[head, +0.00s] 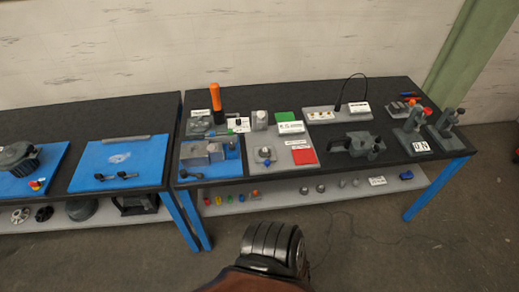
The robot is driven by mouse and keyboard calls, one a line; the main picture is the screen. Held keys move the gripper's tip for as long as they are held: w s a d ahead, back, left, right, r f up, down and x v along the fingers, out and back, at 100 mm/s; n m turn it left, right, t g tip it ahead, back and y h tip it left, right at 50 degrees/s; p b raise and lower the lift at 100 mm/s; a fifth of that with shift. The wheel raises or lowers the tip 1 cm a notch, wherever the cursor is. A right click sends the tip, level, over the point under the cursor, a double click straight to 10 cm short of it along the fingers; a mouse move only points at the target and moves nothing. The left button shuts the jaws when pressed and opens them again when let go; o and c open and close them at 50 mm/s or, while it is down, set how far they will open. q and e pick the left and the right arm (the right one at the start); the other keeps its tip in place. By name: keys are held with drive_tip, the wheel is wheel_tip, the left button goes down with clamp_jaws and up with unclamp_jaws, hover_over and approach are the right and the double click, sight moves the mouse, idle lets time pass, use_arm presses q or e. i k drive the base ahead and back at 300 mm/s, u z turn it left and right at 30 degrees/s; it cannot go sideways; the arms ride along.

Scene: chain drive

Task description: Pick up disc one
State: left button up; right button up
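I cannot tell which thing is disc one; the labels are too small to read. On the lower shelf at the left lie a dark spoked disc (20,215) and a smaller dark disc (44,213) beside it. A larger dark round part (82,209) lies to their right. On the right lower shelf stand several small grey round pieces, one of them a grey piece (320,188) near the front edge. Neither of my grippers shows in the head view.
The left table (90,131) holds blue plates. Blue legs (437,190) stand at the corners. The floor in front is mostly clear.

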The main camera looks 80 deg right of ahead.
sight(265, 152)
drive_tip(key=z, duration=0.6)
drive_tip(key=i, duration=1)
drive_tip(key=z, duration=1)
